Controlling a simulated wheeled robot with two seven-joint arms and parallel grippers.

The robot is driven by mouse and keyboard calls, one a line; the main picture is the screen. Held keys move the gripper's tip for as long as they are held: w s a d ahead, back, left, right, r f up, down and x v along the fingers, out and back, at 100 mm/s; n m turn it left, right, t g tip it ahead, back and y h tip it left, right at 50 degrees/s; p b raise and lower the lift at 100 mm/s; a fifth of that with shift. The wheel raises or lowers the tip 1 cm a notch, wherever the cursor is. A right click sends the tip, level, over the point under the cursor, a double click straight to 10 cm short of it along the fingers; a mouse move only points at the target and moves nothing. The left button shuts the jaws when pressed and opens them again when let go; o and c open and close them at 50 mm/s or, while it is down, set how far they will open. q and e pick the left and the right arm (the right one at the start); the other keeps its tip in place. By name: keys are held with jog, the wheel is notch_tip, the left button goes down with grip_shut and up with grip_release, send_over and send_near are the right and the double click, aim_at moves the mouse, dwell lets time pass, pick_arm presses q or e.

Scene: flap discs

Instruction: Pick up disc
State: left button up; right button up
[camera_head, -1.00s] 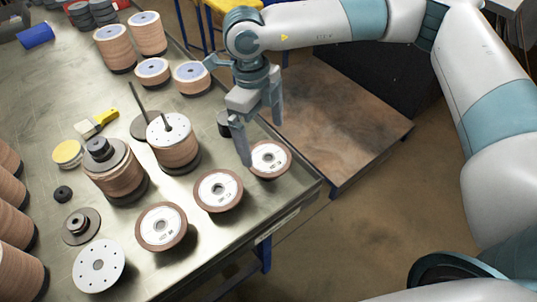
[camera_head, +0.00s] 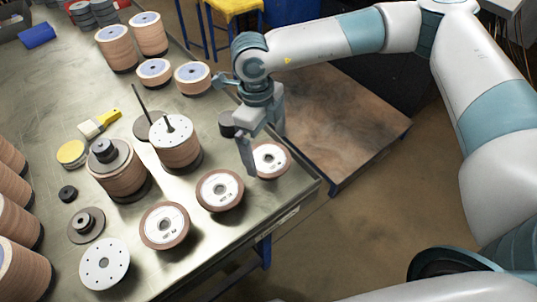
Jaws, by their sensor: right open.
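Three low brown flap discs with white printed faces stand in a row near the table's front right edge: one at the right (camera_head: 271,158), one in the middle (camera_head: 219,190), one at the left (camera_head: 164,225). My right gripper (camera_head: 264,155) is open and points down at the rightmost disc. One finger is in front of that disc's left side and hides part of it. The other finger is behind, at its far right. I cannot tell whether the fingers touch the disc. My left gripper is not in view.
A disc stack on a spindle (camera_head: 177,147) and another stack with a black knob (camera_head: 115,172) stand left of the gripper. More stacks (camera_head: 149,38) stand at the back. A brush (camera_head: 100,123) lies on the metal table (camera_head: 60,120). Beyond the right edge is a lower platform (camera_head: 340,130).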

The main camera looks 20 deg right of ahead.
jog(key=shift+s+d+f, duration=0.1)
jog(key=shift+f, duration=0.8)
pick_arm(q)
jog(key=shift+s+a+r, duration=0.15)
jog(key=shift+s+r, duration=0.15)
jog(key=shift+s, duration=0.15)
pick_arm(e)
jog(key=c, duration=0.9)
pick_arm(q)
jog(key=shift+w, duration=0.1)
pick_arm(e)
jog(key=shift+c, duration=0.2)
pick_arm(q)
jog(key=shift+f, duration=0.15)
pick_arm(e)
jog(key=shift+r, duration=0.2)
